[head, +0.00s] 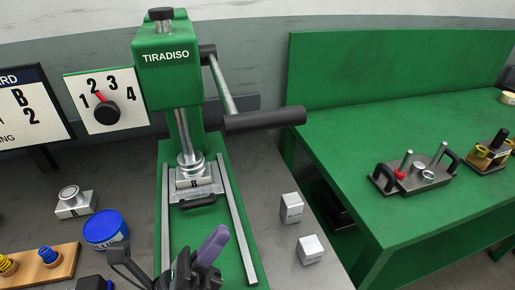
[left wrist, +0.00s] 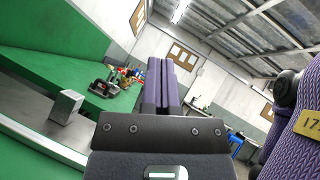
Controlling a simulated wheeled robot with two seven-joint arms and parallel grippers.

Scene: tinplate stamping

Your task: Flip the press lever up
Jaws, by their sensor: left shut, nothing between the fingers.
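The green press (head: 168,60) marked TIRADISO stands at the centre of the head view. Its lever (head: 223,88) is a metal bar that runs down and right from a black pivot. The lever ends in a thick black handle (head: 265,119) that sticks out to the right, below the pivot. My left gripper (head: 214,243) is at the bottom of the head view, in front of the press base, below the handle and apart from it. Its purple fingers (left wrist: 161,82) are together and empty in the left wrist view. My right gripper is not in view.
A die block (head: 195,188) sits under the ram between two rails. Two small metal blocks (head: 291,208) stand right of the press. A blue tin (head: 105,229) and a dial panel (head: 104,99) are on the left. A green bench (head: 400,130) with fixtures is at right.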

